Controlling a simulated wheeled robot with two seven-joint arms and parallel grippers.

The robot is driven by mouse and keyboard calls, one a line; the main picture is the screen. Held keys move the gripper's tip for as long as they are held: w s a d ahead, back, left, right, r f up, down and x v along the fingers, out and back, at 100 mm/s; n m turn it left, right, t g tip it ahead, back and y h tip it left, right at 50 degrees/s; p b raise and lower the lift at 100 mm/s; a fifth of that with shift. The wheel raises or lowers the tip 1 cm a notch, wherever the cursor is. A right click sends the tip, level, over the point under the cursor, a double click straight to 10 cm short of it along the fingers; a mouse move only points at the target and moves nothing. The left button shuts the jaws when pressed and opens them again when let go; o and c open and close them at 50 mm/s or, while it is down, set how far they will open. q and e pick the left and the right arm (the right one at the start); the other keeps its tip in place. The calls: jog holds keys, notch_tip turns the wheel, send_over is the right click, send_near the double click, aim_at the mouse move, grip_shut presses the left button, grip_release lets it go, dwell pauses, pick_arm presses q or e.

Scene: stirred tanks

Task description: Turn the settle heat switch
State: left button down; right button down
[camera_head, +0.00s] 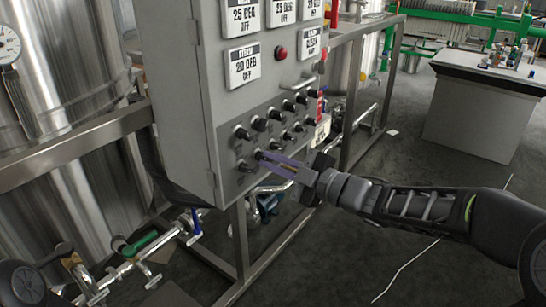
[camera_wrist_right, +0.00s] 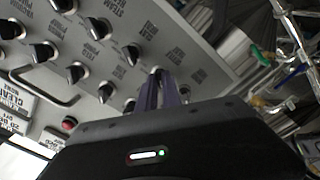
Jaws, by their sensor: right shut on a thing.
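The grey control panel (camera_head: 225,130) carries rows of black knob switches on its lower front. My left gripper is not in view.
White display cards (camera_head: 243,65) and a red button (camera_head: 281,53) sit above the knobs. A metal handle (camera_wrist_right: 45,88) sticks out of the panel. A steel tank (camera_head: 70,90) stands at left, with pipes and valves (camera_head: 140,245) below.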

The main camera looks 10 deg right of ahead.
jog(key=shift+m+p, duration=3.15)
jog(key=shift+m, duration=0.05)
jog(key=c, duration=1.5)
grip_release()
jog(key=shift+s+d, duration=0.1)
jog(key=shift+d, duration=0.05)
jog(key=v, duration=0.7)
jog(key=shift+s+d, duration=0.15)
jog(key=shift+s, duration=0.1)
